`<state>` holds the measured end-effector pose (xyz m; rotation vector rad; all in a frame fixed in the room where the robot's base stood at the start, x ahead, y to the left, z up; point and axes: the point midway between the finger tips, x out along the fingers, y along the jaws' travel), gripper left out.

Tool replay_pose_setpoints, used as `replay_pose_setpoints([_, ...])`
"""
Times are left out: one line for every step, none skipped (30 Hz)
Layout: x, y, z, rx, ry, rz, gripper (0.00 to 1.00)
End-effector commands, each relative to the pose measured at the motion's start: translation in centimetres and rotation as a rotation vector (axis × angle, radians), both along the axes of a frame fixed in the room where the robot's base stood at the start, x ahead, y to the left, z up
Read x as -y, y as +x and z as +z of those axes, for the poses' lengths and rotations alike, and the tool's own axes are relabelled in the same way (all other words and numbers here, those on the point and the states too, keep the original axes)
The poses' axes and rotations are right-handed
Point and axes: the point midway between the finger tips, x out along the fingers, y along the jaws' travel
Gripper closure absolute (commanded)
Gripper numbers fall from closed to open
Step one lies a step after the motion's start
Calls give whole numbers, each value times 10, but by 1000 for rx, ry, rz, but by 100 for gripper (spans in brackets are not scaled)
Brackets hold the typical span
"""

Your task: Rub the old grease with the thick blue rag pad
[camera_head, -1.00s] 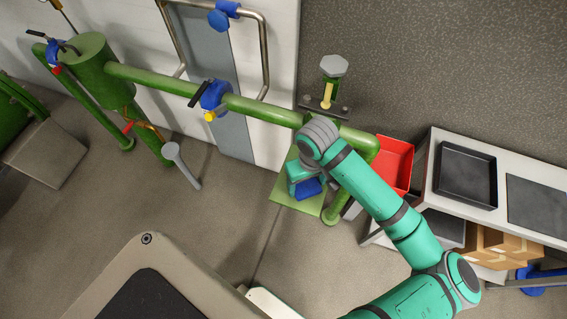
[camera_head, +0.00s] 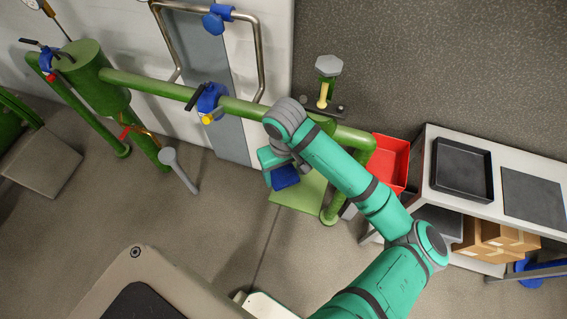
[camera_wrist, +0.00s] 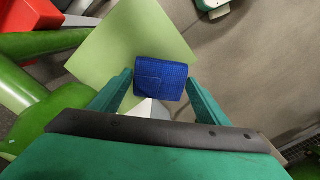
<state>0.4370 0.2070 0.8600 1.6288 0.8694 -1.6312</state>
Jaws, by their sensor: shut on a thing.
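The thick blue rag pad (camera_head: 285,177) is held in my gripper (camera_head: 278,168). In the wrist view the blue pad (camera_wrist: 161,79) sits between the two green fingertips of my gripper (camera_wrist: 157,84), which are shut on it. A flat light-green plate (camera_head: 304,196) lies below, and the pad shows at its left edge in the head view. The plate (camera_wrist: 118,42) also fills much of the upper middle of the wrist view. Whether the pad touches anything is not clear. I cannot make out any grease; my arm and the pad may hide it.
A green pipe (camera_head: 155,86) with a blue valve (camera_head: 209,98) runs along the wall. A grey-capped lever (camera_head: 178,169) stands at the left. A red bin (camera_head: 390,160) and a bench with a black tray (camera_head: 462,169) are at the right. Open floor lies left of the plate.

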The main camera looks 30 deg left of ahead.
Motion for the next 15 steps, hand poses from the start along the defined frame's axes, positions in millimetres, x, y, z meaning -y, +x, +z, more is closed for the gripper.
replay_pose_setpoints([0,1,5,2,1,0,52])
replay_pose_setpoints([-1,1,8,3,2,-1,52])
replay_pose_setpoints([-1,1,11,2,1,-1,52])
replay_pose_setpoints([-1,0,14,2,1,0,52])
replay_pose_setpoints([0,1,17,1,2,-1,52])
replay_pose_setpoints([0,1,21,2,1,-1,52])
replay_pose_setpoints([0,1,23,2,1,0,52])
replay_pose_setpoints([0,1,26,3,2,0,52])
replay_pose_setpoints([0,1,30,3,1,0,52])
replay_pose_setpoints([0,1,33,3,1,0,52])
replay_pose_setpoints([0,1,35,4,0,0,52])
replay_pose_setpoints([0,1,39,4,-1,0,52])
replay_pose_setpoints([0,1,41,4,0,0,52])
replay_pose_setpoints([0,1,44,2,0,1,52])
replay_pose_setpoints([0,1,46,3,1,1,52])
